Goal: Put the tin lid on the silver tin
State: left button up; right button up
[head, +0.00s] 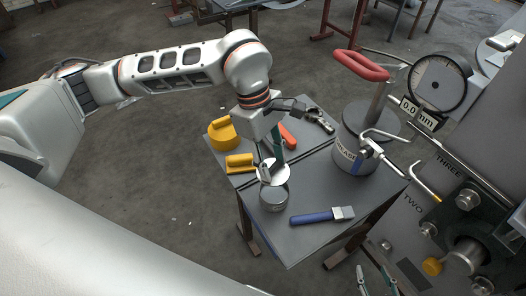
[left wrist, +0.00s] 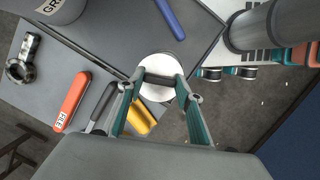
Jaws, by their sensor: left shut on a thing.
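My left gripper (head: 272,160) is shut on the tin lid (head: 279,175), a pale round disc, and points down over the table. The silver tin (head: 274,200) stands upright on the table just below the lid. The lid appears a little above the tin and hides part of its top. In the left wrist view, the lid (left wrist: 158,62) shows between the fingertips of the gripper (left wrist: 160,82) with a dark bar across it; the tin is hidden there. My right gripper (head: 375,281) is at the bottom right of the head view, its fingers apart and empty.
A blue-handled brush (head: 315,217) lies right of the tin. Yellow blocks (head: 238,162) and an orange-handled tool (head: 288,135) lie on the left and back of the table (head: 290,245). A grease can (head: 352,158) stands back right, near a dial gauge (head: 438,82) and machine.

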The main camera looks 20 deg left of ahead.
aim_at(273, 176)
pick_arm(q)
jog(key=shift+s+d+r, duration=0.3)
jog(key=shift+s+d, duration=0.25)
jog(key=shift+s, duration=0.25)
jog(key=shift+f, duration=0.1)
jog(key=shift+f+b, duration=0.75)
jog(key=shift+b, duration=0.1)
jog(key=shift+f+b, duration=1.05)
jog(key=shift+f, duration=0.45)
jog(key=shift+f+b, duration=0.45)
jog(key=shift+f, duration=0.25)
jog(key=o, duration=1.2)
jog(key=shift+a+r, duration=0.1)
jog(key=v, duration=1.2)
